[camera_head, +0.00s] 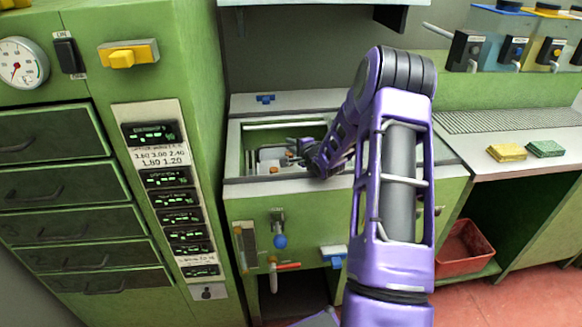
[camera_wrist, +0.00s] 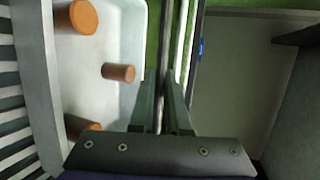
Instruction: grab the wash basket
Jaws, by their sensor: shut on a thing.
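The wash basket is a white, open container (camera_wrist: 105,105) in the wrist view, with orange-brown cork stoppers (camera_wrist: 118,72) inside it. In the head view the white basket (camera_head: 270,155) sits within the sunken green basin, partly hidden by my gripper. My gripper (camera_head: 293,152) reaches down into the basin at the basket's right side. The exact contact at the fingertips is hard to see.
A slatted part (camera_wrist: 15,100) lies left of the basket in the wrist view. A tall green cabinet (camera_head: 190,60) stands left. Yellow and green sponges (camera_head: 507,152) lie on the right counter, with a red bin (camera_head: 466,250) below.

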